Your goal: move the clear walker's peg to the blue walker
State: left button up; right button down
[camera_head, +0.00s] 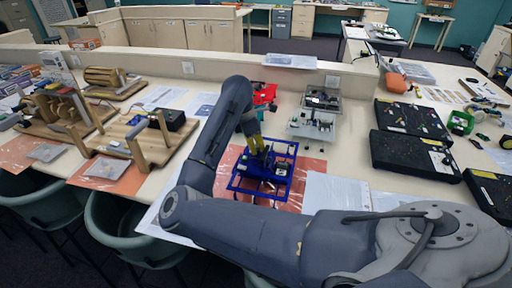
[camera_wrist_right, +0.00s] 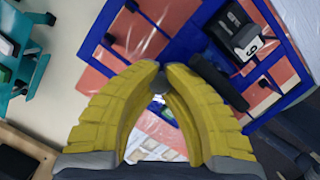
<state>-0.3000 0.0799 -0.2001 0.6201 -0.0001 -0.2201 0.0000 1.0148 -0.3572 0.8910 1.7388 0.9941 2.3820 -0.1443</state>
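The blue walker (camera_head: 235,187), an open blue frame with dark parts and a battery-like block inside, stands on an orange mat in the head view. It also fills the upper right of the right wrist view (camera_wrist_right: 203,20). My right gripper (camera_head: 264,152) is over the blue walker, its yellow fingers pointing down. The clear walker (camera_head: 312,126), a pale see-through frame, stands behind and to the right. My left gripper is out of view.
A clear box-like frame (camera_head: 322,98) stands behind the clear walker. A red frame (camera_head: 265,94) is behind my gripper. Wooden machines (camera_head: 150,135) stand at left, black boards (camera_head: 412,152) at right. White sheets (camera_head: 335,192) lie right of the orange mat.

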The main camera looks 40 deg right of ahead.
dwell(0.3)
jog(key=c, duration=1.5)
grip_release()
jog(key=shift+r, duration=0.1)
jog(key=shift+r, duration=3.55)
